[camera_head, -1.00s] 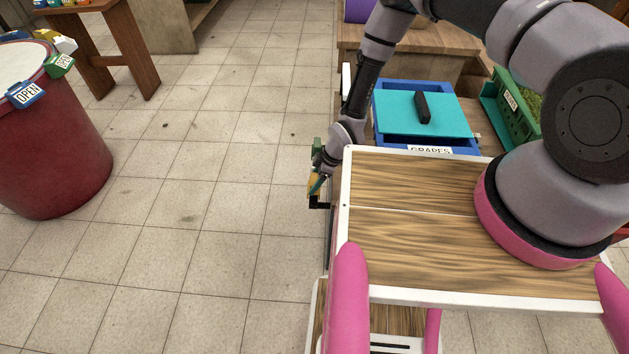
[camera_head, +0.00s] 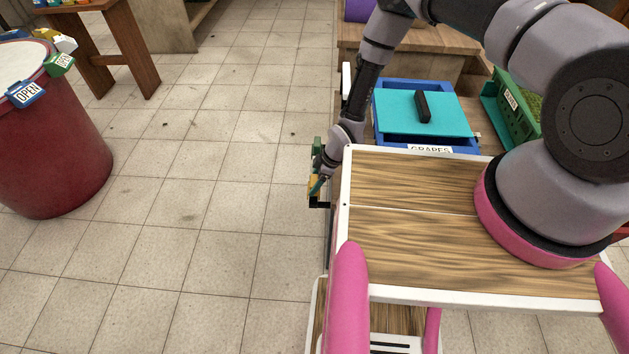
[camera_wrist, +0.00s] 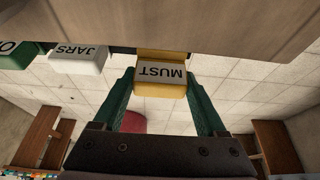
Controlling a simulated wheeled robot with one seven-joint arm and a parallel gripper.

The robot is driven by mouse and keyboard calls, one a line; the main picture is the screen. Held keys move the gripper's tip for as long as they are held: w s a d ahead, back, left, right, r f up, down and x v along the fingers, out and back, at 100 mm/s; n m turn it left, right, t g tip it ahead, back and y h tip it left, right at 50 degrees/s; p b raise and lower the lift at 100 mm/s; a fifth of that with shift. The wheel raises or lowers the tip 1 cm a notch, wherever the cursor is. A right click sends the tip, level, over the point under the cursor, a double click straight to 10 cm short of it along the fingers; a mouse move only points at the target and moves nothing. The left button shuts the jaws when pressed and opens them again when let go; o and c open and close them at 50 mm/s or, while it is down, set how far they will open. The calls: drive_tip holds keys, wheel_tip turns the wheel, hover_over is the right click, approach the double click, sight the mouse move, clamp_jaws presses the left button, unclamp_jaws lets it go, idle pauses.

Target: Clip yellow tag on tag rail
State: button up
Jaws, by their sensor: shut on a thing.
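The yellow tag (camera_wrist: 160,78), lettered MUST, sits between the green fingers of my gripper (camera_wrist: 160,88) in the wrist view. My gripper is shut on it. The tag's upper part meets the dark rail edge (camera_wrist: 122,49), in line with the other tags; I cannot tell whether it is fully seated. A white JARS tag (camera_wrist: 78,57) and a green tag (camera_wrist: 16,54) are on the same edge to the left. In the head view, my gripper (camera_head: 317,187) is low beside the cart's left side, and the yellow tag (camera_head: 313,188) is partly hidden.
A blue GRAPES crate (camera_head: 425,87) with a teal lid (camera_head: 400,112) stands beyond my body, with a green crate (camera_head: 515,105) to its right. A red barrel (camera_head: 50,150) carrying OPEN tags stands at left. The tiled floor between barrel and gripper is clear.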

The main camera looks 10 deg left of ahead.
drive_tip(key=shift+f, duration=1.15)
drive_tip(key=o, duration=1.3)
drive_tip(key=shift+c, duration=0.2)
drive_tip(key=v, duration=1)
drive_tip(key=shift+r, duration=0.35)
drive_tip(key=shift+d, duration=0.15)
